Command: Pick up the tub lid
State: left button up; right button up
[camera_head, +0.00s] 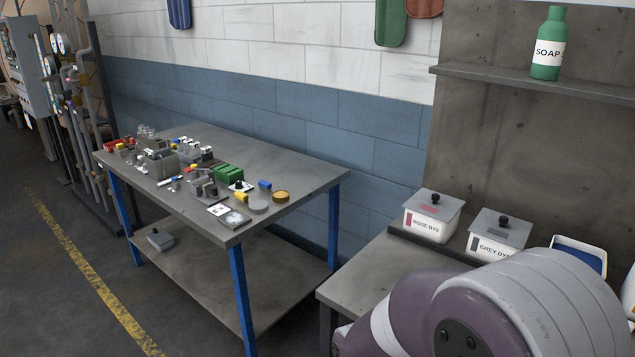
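Two white dye tubs stand side by side on a grey counter at the right. The left tub, labelled as rose dye (424,229), has a grey square lid (447,208) with a black knob, resting on top. The right tub, labelled grey dye (487,248), has a similar grey lid (514,231) with a black knob. An arm link of mine fills the lower right and hides part of the counter and the grey dye tub's lower right side. Neither gripper is in view.
A workbench (312,180) with blue legs holds several small parts. A green soap bottle (548,45) stands on a wall shelf (530,82) above the tubs.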

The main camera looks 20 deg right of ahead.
aim_at(439, 206)
jog(key=i+j+u, duration=0.2)
jog(key=i, duration=0.45)
jog(key=i+j+u, duration=0.25)
jog(key=i, duration=0.4)
jog(key=i+z, duration=0.15)
jog(key=z, duration=0.25)
jog(key=i+z, duration=0.1)
jog(key=z, duration=0.3)
jog(key=i+z, duration=0.15)
jog(key=z, duration=0.25)
jog(key=i+j+z, duration=0.1)
jog(key=z, duration=0.3)
jog(key=i+j+z, duration=0.1)
jog(key=z, duration=0.3)
jog(key=j, duration=0.1)
